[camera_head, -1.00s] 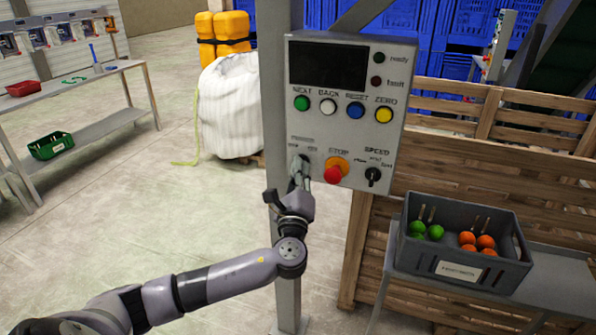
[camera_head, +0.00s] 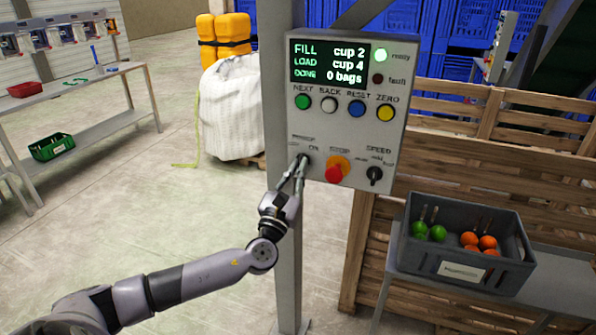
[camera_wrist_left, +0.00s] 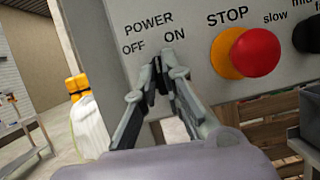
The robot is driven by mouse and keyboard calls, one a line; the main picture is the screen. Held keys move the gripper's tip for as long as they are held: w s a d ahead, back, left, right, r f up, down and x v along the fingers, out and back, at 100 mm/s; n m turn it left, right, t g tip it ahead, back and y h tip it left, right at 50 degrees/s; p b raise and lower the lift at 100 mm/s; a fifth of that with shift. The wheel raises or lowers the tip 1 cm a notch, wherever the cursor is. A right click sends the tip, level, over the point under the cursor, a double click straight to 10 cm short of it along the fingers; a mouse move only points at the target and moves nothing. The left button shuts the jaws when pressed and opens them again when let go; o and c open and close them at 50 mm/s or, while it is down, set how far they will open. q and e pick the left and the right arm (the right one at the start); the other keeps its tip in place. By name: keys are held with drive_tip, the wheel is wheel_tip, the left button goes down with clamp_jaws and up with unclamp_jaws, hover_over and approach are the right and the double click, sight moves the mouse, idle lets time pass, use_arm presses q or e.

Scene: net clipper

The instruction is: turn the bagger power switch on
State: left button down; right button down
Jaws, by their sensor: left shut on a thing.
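The grey bagger control panel (camera_head: 390,135) is mounted on a post. Its screen (camera_head: 329,62) is lit and reads FILL cup 2, LOAD cup 4, DONE 0 bags. My left gripper (camera_head: 301,160) is at the panel's lower left. In the left wrist view its fingertips (camera_wrist_left: 158,72) are closed on the dark power switch (camera_wrist_left: 154,88), below the OFF and ON labels. The fingers mostly hide the switch, which appears to lean toward ON. My right gripper is not in view.
The red STOP button (camera_head: 334,173) on its yellow base and the black speed knob (camera_head: 374,175) are right of the switch. A grey crate (camera_head: 463,269) with green and orange items stands on a bench at right. Open floor lies left.

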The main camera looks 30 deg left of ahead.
use_arm(q)
drive_tip(key=m+h, duration=0.2)
drive_tip(key=m, duration=0.2)
drive_tip(key=m+h+p, duration=0.1)
drive_tip(key=m+h, duration=0.1)
drive_tip(key=m, duration=0.1)
drive_tip(key=m+g+h+p, duration=0.1)
drive_tip(key=m, duration=0.3)
drive_tip(key=shift+a+m+h, duration=0.15)
drive_tip(key=shift+m+h, duration=0.15)
drive_tip(key=shift+h, duration=0.1)
drive_tip(key=c, duration=1.7)
unclamp_jaws()
drive_tip(key=shift+r, duration=0.1)
